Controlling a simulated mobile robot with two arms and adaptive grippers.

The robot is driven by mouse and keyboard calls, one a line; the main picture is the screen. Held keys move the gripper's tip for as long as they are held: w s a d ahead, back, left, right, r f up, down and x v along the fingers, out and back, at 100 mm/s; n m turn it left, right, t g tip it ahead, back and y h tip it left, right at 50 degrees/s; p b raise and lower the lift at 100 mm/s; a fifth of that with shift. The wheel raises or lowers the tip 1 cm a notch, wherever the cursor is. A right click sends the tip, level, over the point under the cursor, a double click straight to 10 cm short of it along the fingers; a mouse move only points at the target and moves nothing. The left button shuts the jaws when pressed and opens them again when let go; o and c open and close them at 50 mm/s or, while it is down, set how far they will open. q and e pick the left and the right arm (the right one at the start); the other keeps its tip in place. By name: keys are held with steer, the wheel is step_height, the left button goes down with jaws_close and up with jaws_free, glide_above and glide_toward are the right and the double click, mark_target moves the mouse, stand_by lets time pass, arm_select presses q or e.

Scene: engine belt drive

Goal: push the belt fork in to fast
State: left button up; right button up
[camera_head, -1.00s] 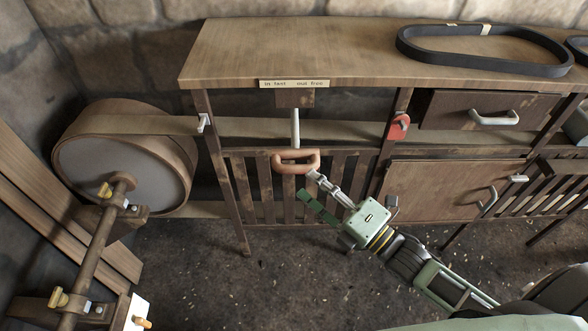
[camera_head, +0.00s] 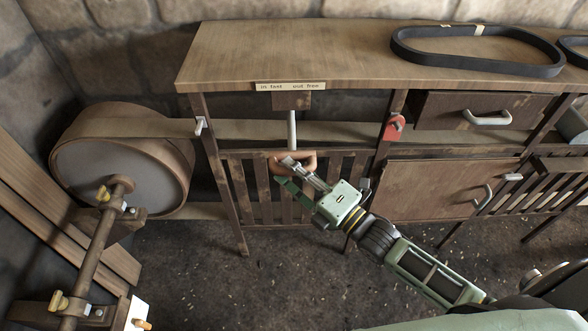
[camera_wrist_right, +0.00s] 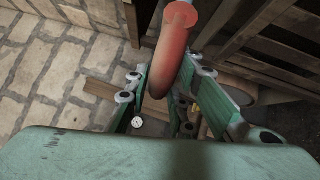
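A label (camera_head: 290,86) on the bench edge above reads "in fast" and "out free". My right gripper (camera_head: 284,171) is at the handle, partly covering it. My left gripper is not in view.
A flat belt (camera_head: 350,133) runs behind the rod from the large wheel (camera_head: 115,170) at left. A red tag (camera_head: 394,127) hangs on a post to the right. Slats (camera_head: 345,180) stand behind the handle. A black belt (camera_head: 480,65) lies on the bench top.

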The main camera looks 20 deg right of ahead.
jaws_close()
steer(key=w+d+b, duration=0.3)
steer(key=w, duration=0.6)
steer(key=shift+w+r+b, duration=0.15)
steer(key=shift+w+b, duration=0.05)
steer(key=shift+b, duration=0.2)
jaws_free()
steer(key=o, duration=0.5)
steer(key=shift+w+a, duration=0.1)
steer(key=shift+w, duration=0.1)
